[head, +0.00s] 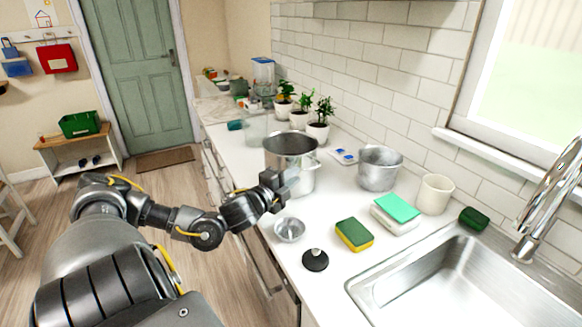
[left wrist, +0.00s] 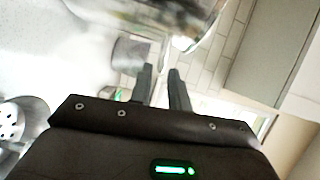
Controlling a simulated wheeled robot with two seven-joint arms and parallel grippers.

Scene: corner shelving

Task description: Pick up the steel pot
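The steel pot (head: 297,158), tall and shiny with a dark open top and a side handle, stands upright on the white counter. My left gripper (head: 280,185) is at the pot's near left side in the head view, overlapping its lower wall; I cannot tell if it touches. In the left wrist view, the two fingers of the left gripper (left wrist: 160,75) are apart with only background visible between them. A large shiny metal surface, apparently the pot (left wrist: 175,12), is beyond the fingertips at the top. My right gripper is not in view.
A metal bucket (head: 379,170) stands right of the pot, with potted plants (head: 318,128) behind. A small metal bowl (head: 290,230), a black-knobbed lid (head: 315,260), a sponge (head: 354,234) and a cream mug (head: 434,194) are in front and right. The sink (head: 450,285) is at lower right.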

